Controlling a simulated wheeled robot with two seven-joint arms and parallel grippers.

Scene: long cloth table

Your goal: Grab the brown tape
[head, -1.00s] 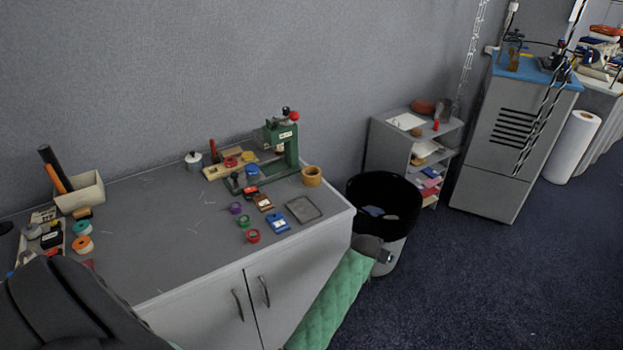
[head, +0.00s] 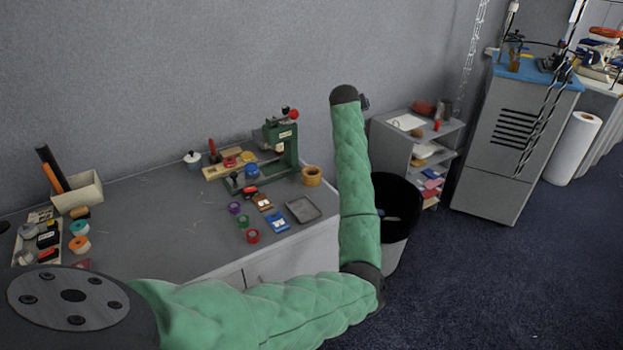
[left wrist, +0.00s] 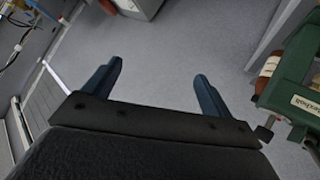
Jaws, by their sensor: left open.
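The brown tape (head: 312,176) is an ochre-brown roll on the grey table's far right corner, just right of the green press (head: 281,145) in the head view. My left arm is raised to the right of it. Only a small dark part of the hand shows at the arm's top, so its gripper is mostly hidden there. In the left wrist view my left gripper (left wrist: 155,86) is open and empty, with its two dark blue fingers apart. The green press (left wrist: 298,85) stands at that view's right edge. I cannot make out the tape for certain there. My right gripper is not in view.
Several small tape rolls, a blue box (head: 277,222) and a grey tray (head: 303,209) lie left of and in front of the brown tape. A black-rimmed bin (head: 397,205) and a grey shelf unit (head: 381,145) stand beyond the table (head: 150,230). The table's left middle is clear.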

